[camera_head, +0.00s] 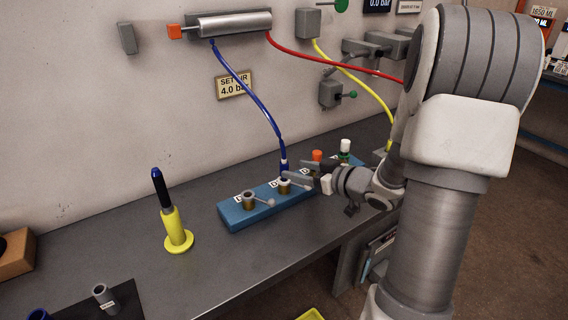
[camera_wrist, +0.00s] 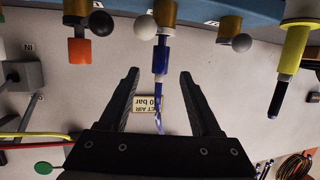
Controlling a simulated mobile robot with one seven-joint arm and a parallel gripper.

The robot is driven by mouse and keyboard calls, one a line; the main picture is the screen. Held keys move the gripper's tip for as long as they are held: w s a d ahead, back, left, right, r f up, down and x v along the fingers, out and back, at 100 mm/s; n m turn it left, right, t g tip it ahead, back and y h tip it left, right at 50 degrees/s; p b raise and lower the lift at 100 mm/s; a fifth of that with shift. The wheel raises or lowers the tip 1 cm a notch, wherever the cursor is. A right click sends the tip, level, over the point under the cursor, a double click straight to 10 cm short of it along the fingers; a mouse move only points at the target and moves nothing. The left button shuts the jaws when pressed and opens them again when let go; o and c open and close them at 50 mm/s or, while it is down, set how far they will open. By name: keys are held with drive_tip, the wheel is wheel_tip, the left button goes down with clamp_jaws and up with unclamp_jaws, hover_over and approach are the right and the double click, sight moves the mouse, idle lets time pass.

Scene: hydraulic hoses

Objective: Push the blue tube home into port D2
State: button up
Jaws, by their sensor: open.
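The blue tube (camera_head: 248,88) hangs from the silver cylinder on the wall down to the blue port block (camera_head: 236,213). Its lower end, with a white band, stands upright at the second port from the left (camera_head: 284,187). In the wrist view, which is upside down, the tube end (camera_wrist: 161,58) meets the brass port (camera_wrist: 165,12); how deep it sits I cannot tell. The port labels are too small or covered to read fully. My gripper (camera_head: 297,171) is open at the tube's lower end. In the wrist view my gripper (camera_wrist: 159,74) has one finger each side of the tube, with gaps.
The leftmost port (camera_head: 249,200) looks empty. A lever ball (camera_wrist: 145,27) sits close beside the tube.

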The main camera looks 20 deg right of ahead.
drive_tip(key=p+v, duration=0.1)
drive_tip(key=v, duration=0.7)
drive_tip(key=shift+s, duration=0.3)
drive_tip(key=shift+d+r, duration=0.15)
drive_tip(key=w+a+r+m+h+p, duration=0.15)
drive_tip(key=r+h, duration=0.25)
drive_tip(key=r, duration=0.5)
drive_tip(key=w+a+r+m+h+p, duration=0.1)
drive_tip(key=a+r+m+h, duration=0.2)
drive_tip(key=r, duration=0.7)
drive_tip(key=s+a+f+g+p, duration=0.2)
drive_tip(key=s+a+g, duration=0.2)
drive_tip(key=s, duration=0.6)
drive_tip(key=s+a+f+g+y+p, duration=0.1)
drive_tip(key=s+a+g, duration=0.3)
drive_tip(key=s+a, duration=0.4)
drive_tip(key=shift+s+a+f+y+p, duration=0.3)
drive_tip(key=shift+s+f+p, duration=0.25)
drive_tip(key=shift+s, duration=0.35)
drive_tip(key=shift+f, duration=0.1)
drive_tip(key=shift+c, duration=1.1)
